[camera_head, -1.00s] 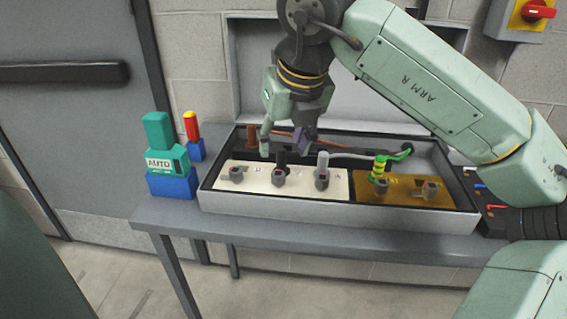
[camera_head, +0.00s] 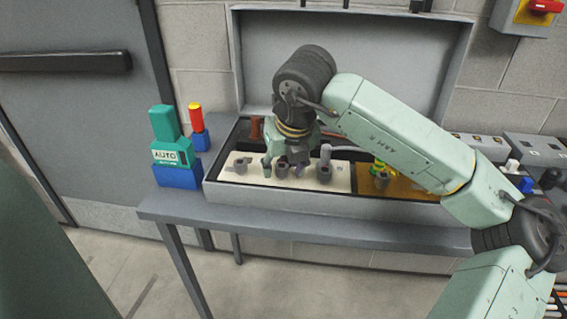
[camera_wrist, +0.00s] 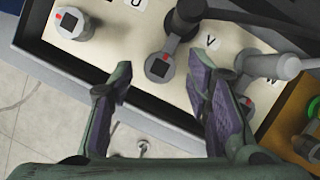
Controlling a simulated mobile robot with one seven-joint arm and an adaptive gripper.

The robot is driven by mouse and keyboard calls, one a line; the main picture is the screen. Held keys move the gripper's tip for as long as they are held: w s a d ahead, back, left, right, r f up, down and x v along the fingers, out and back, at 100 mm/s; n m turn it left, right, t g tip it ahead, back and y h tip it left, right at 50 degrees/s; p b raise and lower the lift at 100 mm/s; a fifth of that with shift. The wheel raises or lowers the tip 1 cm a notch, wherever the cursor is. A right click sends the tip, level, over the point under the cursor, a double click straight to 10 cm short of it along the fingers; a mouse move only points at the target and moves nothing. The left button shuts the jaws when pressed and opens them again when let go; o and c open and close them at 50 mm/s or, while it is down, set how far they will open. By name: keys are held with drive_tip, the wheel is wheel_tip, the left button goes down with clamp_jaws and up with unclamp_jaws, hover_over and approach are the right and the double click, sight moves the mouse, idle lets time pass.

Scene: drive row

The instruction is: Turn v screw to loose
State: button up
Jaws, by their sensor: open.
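The V screw (camera_wrist: 160,68) is a grey round clamp with a dark square socket, beside the letter V on the cream terminal plate (camera_wrist: 110,45). A black cable end enters it from above. In the head view the V screw (camera_head: 282,170) is partly hidden by my gripper (camera_head: 283,167). My gripper is open and empty in the wrist view (camera_wrist: 160,75), its purple-padded fingers to either side of the V screw and nearer the camera. I cannot tell whether they touch it.
The U screw (camera_wrist: 72,22) is to the left, and the W screw (camera_wrist: 245,104) with a grey cable (camera_wrist: 262,66) is close to the right finger. The box's front wall (camera_head: 310,200) borders the plate. A teal AUTO tool (camera_head: 168,150) stands on the table at left.

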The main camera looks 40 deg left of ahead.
drive_tip(key=c, duration=1.1)
drive_tip(key=shift+o, duration=0.2)
